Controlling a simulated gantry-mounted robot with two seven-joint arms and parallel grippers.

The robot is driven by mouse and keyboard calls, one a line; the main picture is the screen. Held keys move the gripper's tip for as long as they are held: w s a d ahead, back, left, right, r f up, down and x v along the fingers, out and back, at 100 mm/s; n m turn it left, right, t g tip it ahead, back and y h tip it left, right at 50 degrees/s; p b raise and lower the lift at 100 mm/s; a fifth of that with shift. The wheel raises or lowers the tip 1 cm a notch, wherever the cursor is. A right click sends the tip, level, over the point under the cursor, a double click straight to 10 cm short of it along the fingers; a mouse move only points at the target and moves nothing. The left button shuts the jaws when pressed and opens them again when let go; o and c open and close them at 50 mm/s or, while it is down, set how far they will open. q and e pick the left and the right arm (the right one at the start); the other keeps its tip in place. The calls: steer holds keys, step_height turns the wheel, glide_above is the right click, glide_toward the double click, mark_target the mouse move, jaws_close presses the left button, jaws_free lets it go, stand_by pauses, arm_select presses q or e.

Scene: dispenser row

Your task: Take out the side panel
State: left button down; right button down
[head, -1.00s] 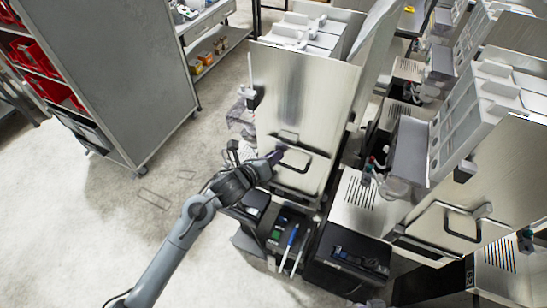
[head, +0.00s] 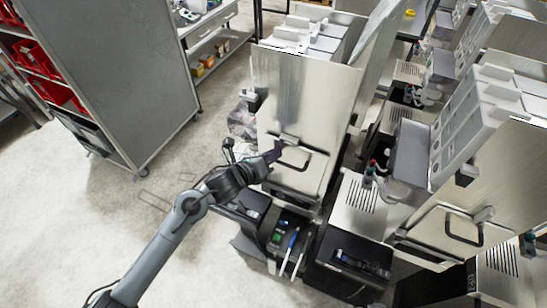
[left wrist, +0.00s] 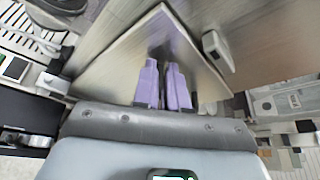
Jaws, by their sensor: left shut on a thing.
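The side panel (head: 314,178) is a brushed-metal plate with a dark loop handle, low on the side of the nearest dispenser. My left gripper (head: 276,152) is at the left end of this handle, its purple fingers shut on it. The panel's upper edge stands out from the metal behind. In the left wrist view, the purple fingers (left wrist: 164,84) are close together in front of the metal panel (left wrist: 118,62), which looks tilted; the handle between them is mostly hidden there. My right gripper is not in view.
The dispenser's tall upper metal wall (head: 300,88) rises above the panel. A black unit (head: 350,262) with pens beside it stands below. More dispensers (head: 450,235) stand at the right. A grey cabinet (head: 118,75) stands at the left, with clear floor (head: 90,215) in front.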

arm_select(q)
steer(key=shift+s+r, duration=0.1)
steer(key=shift+s, duration=0.05)
steer(key=s+a+p, duration=0.2)
steer(key=s, duration=0.4)
steer(key=shift+a+p, duration=0.15)
steer(key=shift+p, duration=0.15)
stand_by(0.4)
steer(key=shift+s, duration=0.1)
stand_by(0.4)
